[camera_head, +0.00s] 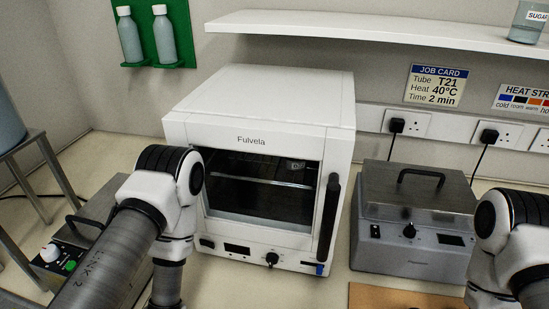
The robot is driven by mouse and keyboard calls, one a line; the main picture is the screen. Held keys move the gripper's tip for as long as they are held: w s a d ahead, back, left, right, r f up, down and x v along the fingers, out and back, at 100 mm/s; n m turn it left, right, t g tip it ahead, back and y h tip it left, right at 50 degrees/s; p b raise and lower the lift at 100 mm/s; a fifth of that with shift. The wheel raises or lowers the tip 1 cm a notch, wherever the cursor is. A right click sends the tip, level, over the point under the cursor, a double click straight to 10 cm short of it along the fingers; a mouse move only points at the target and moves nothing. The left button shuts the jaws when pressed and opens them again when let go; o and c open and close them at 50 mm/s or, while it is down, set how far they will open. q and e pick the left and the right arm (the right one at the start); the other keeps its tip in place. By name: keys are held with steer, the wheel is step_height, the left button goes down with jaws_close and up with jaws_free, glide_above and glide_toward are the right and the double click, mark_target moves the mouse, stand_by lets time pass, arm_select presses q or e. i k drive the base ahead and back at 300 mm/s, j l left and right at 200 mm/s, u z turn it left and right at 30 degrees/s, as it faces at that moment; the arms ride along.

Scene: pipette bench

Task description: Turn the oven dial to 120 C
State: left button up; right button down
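The white oven (261,92), labelled Fulvela, stands on the bench in the middle, with its dark glass door shut and a black vertical handle (328,217) on the right. Its small black dial (271,259) is on the lower front panel, right of a dark display (237,248). The dial's setting is too small to read. My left arm's links cover the oven's left front edge; its gripper is out of view below the picture. My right arm shows at the right edge, and its gripper is also out of view.
A grey lidded bath (415,255) with its own dial stands right of the oven. A brown board (390,297) lies in front of it. A device with a white knob (50,253) is at the left. A shelf (390,31) hangs above. Bare bench shows between oven and bath.

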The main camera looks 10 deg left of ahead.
mark_target(272, 258)
steer(key=k+u, duration=0.3)
steer(key=k, duration=0.3)
steer(key=k+u, duration=0.3)
steer(key=k, duration=0.3)
